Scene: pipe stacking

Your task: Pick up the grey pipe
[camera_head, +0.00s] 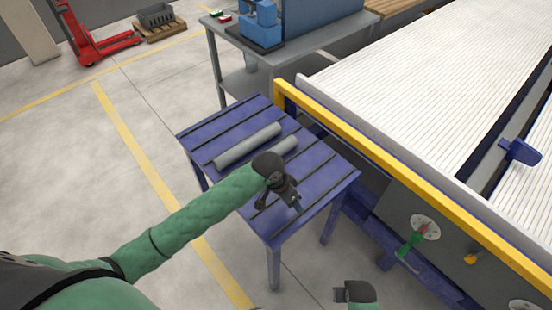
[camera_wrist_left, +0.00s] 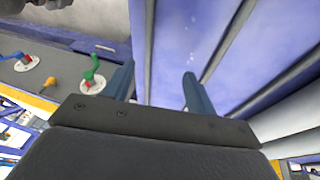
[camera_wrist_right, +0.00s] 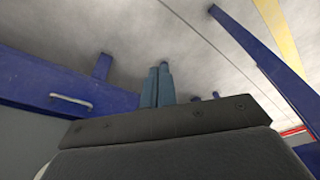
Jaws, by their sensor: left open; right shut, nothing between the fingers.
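Two grey pipes lie side by side on the blue slatted table (camera_head: 340,180). The longer-looking far pipe (camera_head: 247,145) is in clear view. The nearer pipe (camera_head: 284,148) is partly hidden behind my left wrist. My left gripper (camera_head: 296,204) is open and empty over the near part of the tabletop, to the right of and nearer than the pipes. In the left wrist view its fingers (camera_wrist_left: 158,88) are spread over the blue table edge. A pale grey rounded surface (camera_wrist_left: 290,118) at the right looks like a pipe. My right gripper (camera_head: 340,292) is shut and empty, low beyond the table's near side; its fingers (camera_wrist_right: 157,85) touch.
A conveyor with a yellow rail (camera_head: 390,160) runs close along the table's right side. A green-handled lever (camera_head: 411,243) sticks out from its side. A grey workbench (camera_head: 300,50) with a blue machine stands behind.

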